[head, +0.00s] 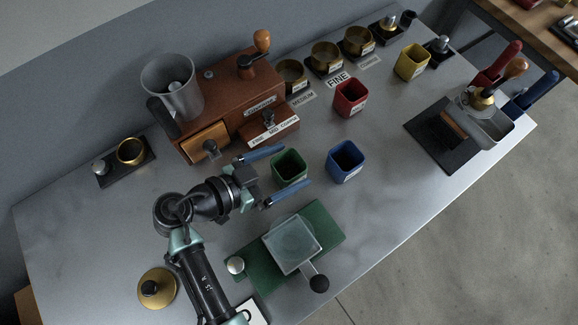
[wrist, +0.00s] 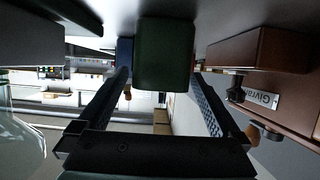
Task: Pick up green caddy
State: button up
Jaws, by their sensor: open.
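The green caddy (head: 289,167) is a small open-topped square cup standing on the grey metal table, just left of the blue caddy (head: 346,161). My gripper (head: 268,173) is open, with one blue finger on the far side of the green caddy's left part and the other on its near side. In the wrist view the green caddy (wrist: 165,55) sits between and ahead of the two fingers, with a gap on each side. The wrist view appears upside down, with the table surface at the top.
A wooden grinder box (head: 222,108) with a drawer stands behind my gripper. A green mat with a glass-topped scale (head: 292,244) lies in front. A red caddy (head: 350,98) and a yellow caddy (head: 411,62) stand farther back right. Table right of the blue caddy is clear.

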jog(key=shift+w+d+f, duration=0.2)
jog(key=shift+w+d, duration=0.15)
jog(key=shift+d, duration=0.1)
jog(key=c, duration=1.5)
